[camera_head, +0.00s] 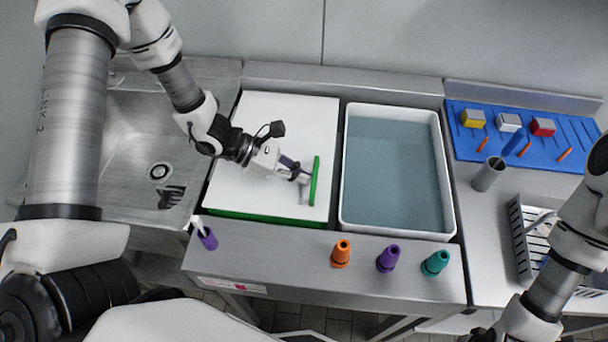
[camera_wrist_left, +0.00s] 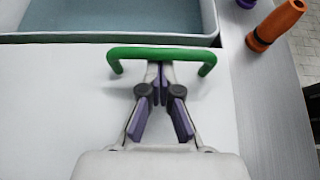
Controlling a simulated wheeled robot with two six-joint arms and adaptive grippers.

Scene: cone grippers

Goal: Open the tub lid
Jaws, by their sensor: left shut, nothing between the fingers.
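The tub lid (camera_head: 270,125) is a flat white panel, lying closed over the left tub, with a green edge showing along its front. A green bar handle (camera_head: 315,181) stands on its right part. My left gripper (camera_head: 304,176) is at the handle, its fingers shut with nothing between them. In the left wrist view the closed fingertips (camera_wrist_left: 160,72) meet right at the middle of the green handle (camera_wrist_left: 165,53); whether they touch it I cannot tell. My right arm shows at the lower right, but its fingers are out of frame.
An open white tub (camera_head: 447,190) of bluish water stands right of the lid. Orange (camera_head: 341,254), purple (camera_head: 388,258) and teal (camera_head: 435,263) cones stand on the front ledge. A sink (camera_head: 130,130) lies left, a blue rack (camera_head: 480,150) right.

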